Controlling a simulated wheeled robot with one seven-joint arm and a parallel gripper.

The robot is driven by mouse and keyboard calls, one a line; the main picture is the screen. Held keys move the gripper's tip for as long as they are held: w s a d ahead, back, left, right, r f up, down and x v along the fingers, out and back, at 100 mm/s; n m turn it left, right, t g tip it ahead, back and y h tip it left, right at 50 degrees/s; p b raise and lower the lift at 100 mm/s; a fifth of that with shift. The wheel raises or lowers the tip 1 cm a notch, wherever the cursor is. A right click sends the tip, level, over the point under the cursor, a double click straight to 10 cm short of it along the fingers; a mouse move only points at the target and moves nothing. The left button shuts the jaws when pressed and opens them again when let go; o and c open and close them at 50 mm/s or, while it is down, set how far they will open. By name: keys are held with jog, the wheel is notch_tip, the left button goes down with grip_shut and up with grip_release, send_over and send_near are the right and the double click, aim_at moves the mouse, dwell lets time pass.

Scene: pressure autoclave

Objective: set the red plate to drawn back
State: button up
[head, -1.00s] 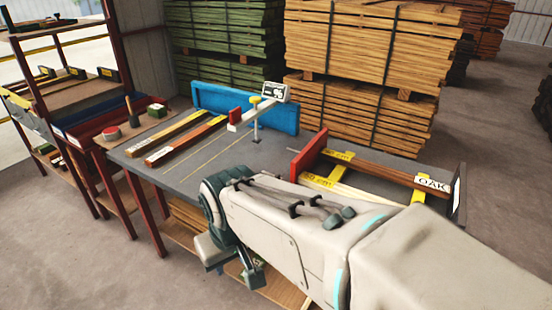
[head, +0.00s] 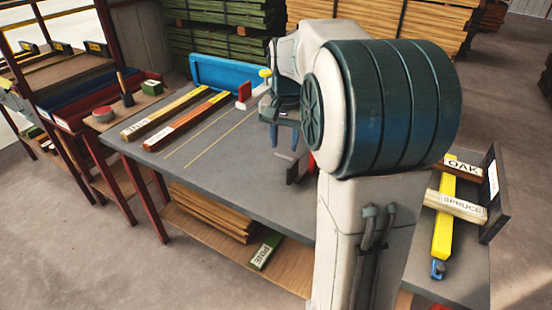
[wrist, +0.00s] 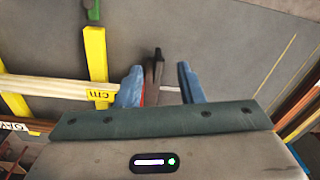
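The red plate (head: 311,162) is almost wholly hidden behind my arm in the head view; only a sliver shows, beside a dark bracket (head: 299,167) on the grey table. In the wrist view a bit of red (wrist: 146,96) shows beside the left finger. My gripper (head: 284,140) hangs above the table with its fingers pointing down, near the bracket. In the wrist view my gripper (wrist: 160,80) is open, and a dark upright piece (wrist: 154,70) shows between its fingers. I cannot tell whether they touch it.
Boards marked OAK (head: 462,168) and SPRUCE (head: 456,206) lie across a yellow bar (head: 444,235) against a black end plate (head: 493,195). A blue fence (head: 222,76) and a small red block (head: 244,92) stand at the back. Two labelled boards lie left on the grey table (head: 225,150).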

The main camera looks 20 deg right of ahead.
aim_at(292, 163)
jog(key=w+d+f+m+b, duration=0.1)
jog(key=w+d+f+m, duration=0.2)
jog(key=w+d, duration=0.3)
jog(key=shift+g, duration=0.4)
jog(key=f, duration=0.7)
jog(key=f+b, duration=0.1)
jog(key=f, duration=0.5)
jog(key=shift+s+a+f, duration=0.1)
jog(key=shift+a+f, duration=0.1)
jog(key=shift+f, duration=0.2)
grip_shut()
